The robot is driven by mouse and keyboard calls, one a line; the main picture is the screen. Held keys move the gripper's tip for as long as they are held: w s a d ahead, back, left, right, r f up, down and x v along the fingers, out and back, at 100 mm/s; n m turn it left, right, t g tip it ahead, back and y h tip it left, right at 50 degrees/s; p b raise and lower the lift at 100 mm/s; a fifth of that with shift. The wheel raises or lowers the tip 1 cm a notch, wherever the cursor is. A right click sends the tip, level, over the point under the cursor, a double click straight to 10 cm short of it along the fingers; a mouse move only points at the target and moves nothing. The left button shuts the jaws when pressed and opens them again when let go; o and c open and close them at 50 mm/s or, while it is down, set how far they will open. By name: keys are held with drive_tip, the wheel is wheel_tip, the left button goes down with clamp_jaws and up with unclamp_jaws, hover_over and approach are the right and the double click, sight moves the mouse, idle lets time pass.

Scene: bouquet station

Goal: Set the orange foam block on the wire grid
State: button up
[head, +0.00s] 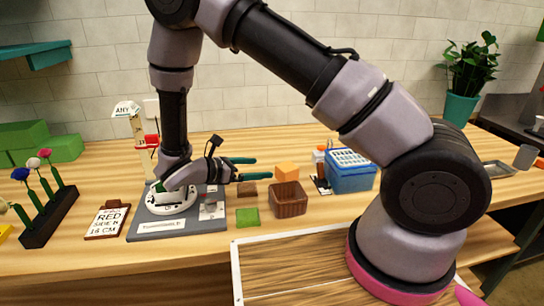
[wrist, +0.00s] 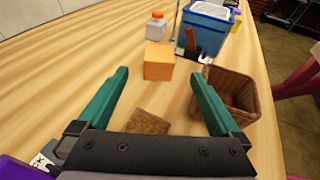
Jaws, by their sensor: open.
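The orange foam block (head: 287,171) sits on the wooden bench, behind the brown wooden bin in the head view. In the wrist view the orange foam block (wrist: 158,62) lies ahead of my fingertips, roughly centred between them. My gripper (head: 256,168) is open and empty, its teal fingers pointing right towards the block. In the wrist view my gripper (wrist: 160,76) shows nothing between its fingers at their tips. A blue bin (head: 351,172) right of the block has a white-and-blue gridded top. I cannot tell for certain whether that top is the wire grid.
The brown wooden bin (head: 289,201) stands close to my right finger in the wrist view (wrist: 237,92). A brown square (wrist: 148,122) lies below the gripper. A green square (head: 247,217) lies nearer the front. A small orange-capped bottle (wrist: 156,27) stands beyond the block.

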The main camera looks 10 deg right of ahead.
drive_tip(key=s+d+r+m+y, duration=0.4)
drive_tip(key=d+r+m+y, duration=0.1)
drive_tip(key=r+m, duration=0.4)
drive_tip(key=s+d+r+m+t+y, duration=0.1)
drive_tip(key=s+d+r+m+y, duration=0.3)
drive_tip(key=r+m, duration=0.5)
drive_tip(key=s+d+r+m+y, duration=0.4)
drive_tip(key=d+r+m+y, duration=0.2)
drive_tip(key=r, duration=1)
drive_tip(key=d+m, duration=0.1)
drive_tip(key=m, duration=0.1)
drive_tip(key=shift+s+m, duration=0.4)
drive_tip(key=shift+d+r, duration=0.1)
drive_tip(key=shift+d, duration=0.05)
